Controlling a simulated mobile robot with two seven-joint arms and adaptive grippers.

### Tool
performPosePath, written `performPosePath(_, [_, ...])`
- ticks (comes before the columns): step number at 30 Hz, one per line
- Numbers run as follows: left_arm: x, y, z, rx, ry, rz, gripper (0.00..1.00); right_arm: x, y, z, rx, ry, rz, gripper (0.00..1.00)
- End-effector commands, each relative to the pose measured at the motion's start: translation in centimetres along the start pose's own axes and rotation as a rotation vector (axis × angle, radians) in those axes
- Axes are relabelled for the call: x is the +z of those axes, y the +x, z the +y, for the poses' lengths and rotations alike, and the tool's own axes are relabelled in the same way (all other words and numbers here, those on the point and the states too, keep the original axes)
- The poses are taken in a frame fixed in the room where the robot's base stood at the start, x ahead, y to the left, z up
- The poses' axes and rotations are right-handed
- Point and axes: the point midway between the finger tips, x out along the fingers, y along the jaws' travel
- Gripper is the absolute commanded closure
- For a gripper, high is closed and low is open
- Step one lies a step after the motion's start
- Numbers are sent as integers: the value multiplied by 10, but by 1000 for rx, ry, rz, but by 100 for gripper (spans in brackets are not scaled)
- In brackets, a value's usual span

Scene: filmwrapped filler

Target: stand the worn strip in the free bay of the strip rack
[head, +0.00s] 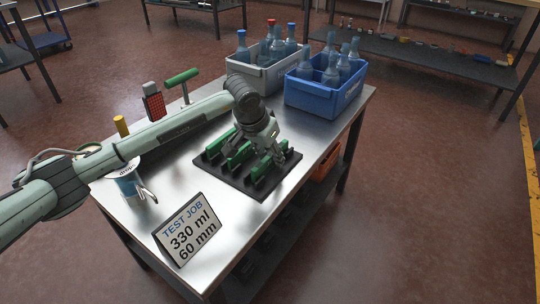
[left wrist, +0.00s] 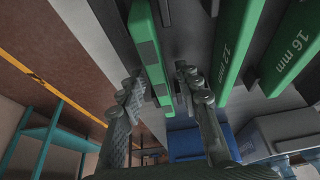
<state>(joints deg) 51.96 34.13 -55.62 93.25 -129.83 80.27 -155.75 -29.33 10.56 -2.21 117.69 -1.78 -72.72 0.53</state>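The black strip rack (head: 208,164) lies on the steel table with several green strips (head: 239,157) standing in it. My left gripper (head: 277,152) is low over the rack's right part, pointing down. In the left wrist view, a green strip with dark grey patches, seemingly the worn strip (left wrist: 152,55), lies between the fingertips of my left gripper (left wrist: 158,85). The fingers are apart, with a gap visible on the strip's left side. Two other strips read "12 mm" (left wrist: 236,45) and "16 mm" (left wrist: 290,50). How deep the worn strip sits is hidden. My right gripper is out of view.
A grey crate (head: 262,78) and a blue crate (head: 318,99) of bottles stand behind the rack. A sign (head: 187,230) reads "TEST JOB 330 ml 60 mm". The table's right edge is close.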

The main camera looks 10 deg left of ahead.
Motion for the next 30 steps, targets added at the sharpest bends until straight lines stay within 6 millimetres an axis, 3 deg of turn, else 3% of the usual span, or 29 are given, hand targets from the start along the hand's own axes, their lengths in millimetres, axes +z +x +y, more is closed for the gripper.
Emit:
performPosePath(5, [-2,-8,-1,-1,1,3,66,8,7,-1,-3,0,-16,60])
performPosePath(10, [-2,-40,-1,-2,2,6,66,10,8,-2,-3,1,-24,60])
performPosePath(21, [-1,-109,-1,-2,0,2,66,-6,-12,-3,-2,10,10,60])
performPosePath(30, [0,-122,0,0,0,0,66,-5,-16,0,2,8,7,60])
